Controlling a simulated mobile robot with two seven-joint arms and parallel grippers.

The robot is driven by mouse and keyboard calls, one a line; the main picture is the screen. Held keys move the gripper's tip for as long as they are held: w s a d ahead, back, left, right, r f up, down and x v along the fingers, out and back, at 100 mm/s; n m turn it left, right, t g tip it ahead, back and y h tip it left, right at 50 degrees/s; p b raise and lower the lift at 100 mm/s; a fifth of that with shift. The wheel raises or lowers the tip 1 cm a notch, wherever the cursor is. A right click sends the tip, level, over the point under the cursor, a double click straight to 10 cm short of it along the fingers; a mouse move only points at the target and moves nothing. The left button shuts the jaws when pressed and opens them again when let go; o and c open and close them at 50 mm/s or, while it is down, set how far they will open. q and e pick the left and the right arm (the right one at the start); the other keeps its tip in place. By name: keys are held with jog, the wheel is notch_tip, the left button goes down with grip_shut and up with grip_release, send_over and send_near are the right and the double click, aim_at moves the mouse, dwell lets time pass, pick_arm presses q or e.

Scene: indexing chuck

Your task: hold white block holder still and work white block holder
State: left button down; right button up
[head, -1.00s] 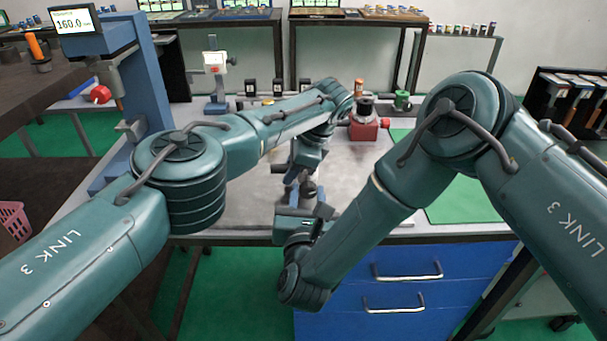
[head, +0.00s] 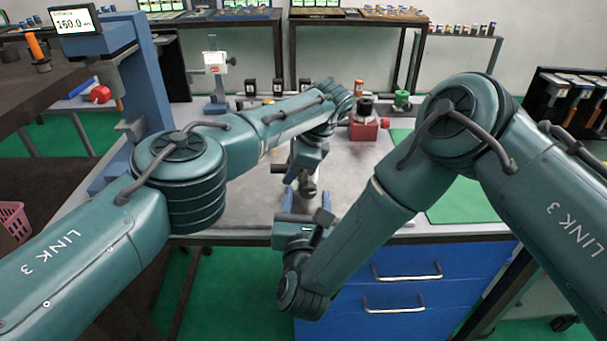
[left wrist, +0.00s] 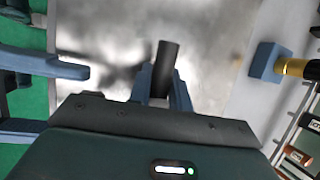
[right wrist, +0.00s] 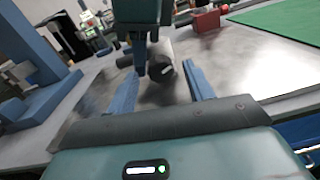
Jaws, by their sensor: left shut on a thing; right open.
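A grey cylindrical piece with a dark round end (right wrist: 160,68), apparently the holder, stands above the bench; it also shows in the head view (head: 308,186). I cannot make out a white block on it. My left gripper (left wrist: 161,76) is shut on this piece's dark bar (left wrist: 168,58). My right gripper (right wrist: 158,70) is open, its blue fingers on either side of the dark end, with visible gaps in the right wrist view. It also shows in the head view (head: 307,200), in front of the piece. The arms hide part of the piece.
A white block on a stand (head: 215,62) is at the back left. A red block (head: 364,130) and a green part (head: 402,99) are at the back right. A green mat (head: 460,205) lies right. The blue press frame (head: 148,80) rises left. The metal bench top (head: 240,190) is mostly clear.

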jog(key=s, duration=1.1)
jog(key=s+d+f+n+g+h, duration=0.1)
jog(key=s+f+g, duration=0.1)
jog(key=f+g, duration=0.25)
jog(key=s+f+n+g+h, duration=0.1)
jog(key=s+f+g+h, duration=0.15)
jog(key=f, duration=0.25)
jog(key=s+a+f+n+g+y, duration=0.2)
jog(key=s+f+g, duration=0.3)
jog(key=s+g, duration=0.4)
jog(key=shift+s+a+n, duration=0.45)
jog(key=shift+s+n, duration=0.05)
jog(key=shift+s, duration=0.1)
